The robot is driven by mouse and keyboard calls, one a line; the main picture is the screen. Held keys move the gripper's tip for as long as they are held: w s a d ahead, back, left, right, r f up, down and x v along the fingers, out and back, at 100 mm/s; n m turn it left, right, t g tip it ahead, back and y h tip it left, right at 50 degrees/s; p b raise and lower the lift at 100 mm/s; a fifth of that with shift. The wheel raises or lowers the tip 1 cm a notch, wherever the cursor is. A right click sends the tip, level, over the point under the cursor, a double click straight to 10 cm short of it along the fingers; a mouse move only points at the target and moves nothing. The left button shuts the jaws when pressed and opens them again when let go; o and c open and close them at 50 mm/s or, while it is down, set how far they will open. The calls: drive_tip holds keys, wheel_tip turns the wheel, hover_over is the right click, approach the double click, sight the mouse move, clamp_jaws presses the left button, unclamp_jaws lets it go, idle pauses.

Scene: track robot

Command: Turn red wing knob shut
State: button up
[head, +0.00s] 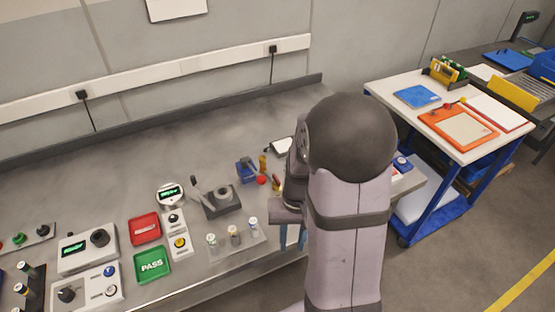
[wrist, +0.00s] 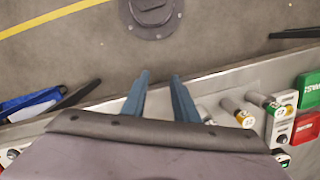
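I cannot make out a red wing knob for certain in either view. In the head view a small red rounded part (head: 261,180) sits beside a blue block (head: 246,171) on the bench, left of my arm; its shape is too small to tell. My gripper (head: 292,237) shows partly in the head view as blue fingers at the bench's front edge, mostly hidden by my arm. In the wrist view my gripper (wrist: 160,75) has its two fingers apart with nothing between them. Its fingertips appear over the bench edge and the floor. My arm hides part of the bench.
Several small labelled cylinders (head: 234,235) stand on a plate left of my gripper. A grey fixture with a lever (head: 222,201) stands behind them. A green PASS tray (head: 152,265) and a red tray (head: 145,229) lie further left. The back of the bench (head: 200,133) is clear.

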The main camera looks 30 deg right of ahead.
sight(277, 178)
drive_tip(key=w+d, duration=0.1)
drive_tip(key=w, duration=0.2)
drive_tip(key=w+d+r+t, duration=0.1)
drive_tip(key=w, duration=0.2)
drive_tip(key=w+d+t, duration=0.1)
drive_tip(key=w, duration=0.3)
drive_tip(key=shift+w+d+r, duration=0.1)
drive_tip(key=shift+d+r, duration=0.25)
drive_tip(key=shift+d, duration=0.05)
drive_tip(key=w+d+r+n+t, duration=0.1)
drive_tip(key=w+r+n+t, duration=0.1)
drive_tip(key=w, duration=0.2)
drive_tip(key=w+d+r+n+t+h, duration=0.1)
drive_tip(key=w+d+r+n, duration=0.1)
drive_tip(key=w, duration=0.3)
drive_tip(key=shift+w+r+t, duration=0.25)
drive_tip(key=shift+w+t, duration=0.05)
drive_tip(key=shift+t, duration=0.1)
drive_tip(key=shift+p+x, duration=0.55)
drive_tip(key=shift+x, duration=3.15)
drive_tip(key=shift+c, duration=0.7)
drive_tip(key=shift+s, duration=0.1)
clamp_jaws()
